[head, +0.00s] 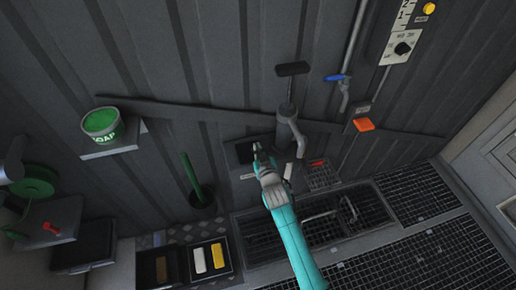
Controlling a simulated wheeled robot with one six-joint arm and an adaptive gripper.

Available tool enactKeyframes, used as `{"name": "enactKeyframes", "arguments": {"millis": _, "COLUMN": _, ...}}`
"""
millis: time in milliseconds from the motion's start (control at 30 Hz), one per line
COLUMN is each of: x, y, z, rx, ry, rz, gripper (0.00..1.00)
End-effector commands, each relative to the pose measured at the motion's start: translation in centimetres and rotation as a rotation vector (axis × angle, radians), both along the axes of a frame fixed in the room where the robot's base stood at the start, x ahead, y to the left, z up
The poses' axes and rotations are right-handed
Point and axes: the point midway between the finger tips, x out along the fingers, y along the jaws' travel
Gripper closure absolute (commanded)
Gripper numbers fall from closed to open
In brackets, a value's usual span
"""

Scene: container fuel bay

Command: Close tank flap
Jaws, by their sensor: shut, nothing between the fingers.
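A dark square (243,151) on the corrugated wall, just left of the hand pump, looks like the tank flap or its opening. A small pale label (249,177) is below it. My gripper (259,149), at the end of my teal arm, is in front of the right part of this square. It is shut and empty. It hides part of the square, so I cannot tell the flap's angle or whether the fingers touch it.
A grey hand pump (288,120) with a T-handle stands close on the right. A green soap tub (101,122) sits on a shelf at left. A green-handled brush (192,180) stands below. A grated trough (320,222) and a tray of bars (208,259) lie below.

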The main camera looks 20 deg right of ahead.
Motion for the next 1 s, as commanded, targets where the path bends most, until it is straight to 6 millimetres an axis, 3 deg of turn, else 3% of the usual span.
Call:
{"name": "enactKeyframes", "arguments": {"millis": 367, "x": -0.8, "y": 0.0, "z": 0.1, "rx": -0.001, "ry": 0.000, "rz": 0.000, "gripper": 1.00}}
{"name": "enactKeyframes", "arguments": {"millis": 800, "x": -8.3, "y": 0.1, "z": 1.7, "rx": 0.000, "ry": 0.000, "rz": 0.000, "gripper": 1.00}}
{"name": "enactKeyframes", "arguments": {"millis": 1000, "x": -10.8, "y": 0.2, "z": 2.2, "rx": -0.001, "ry": 0.001, "rz": 0.000, "gripper": 1.00}}
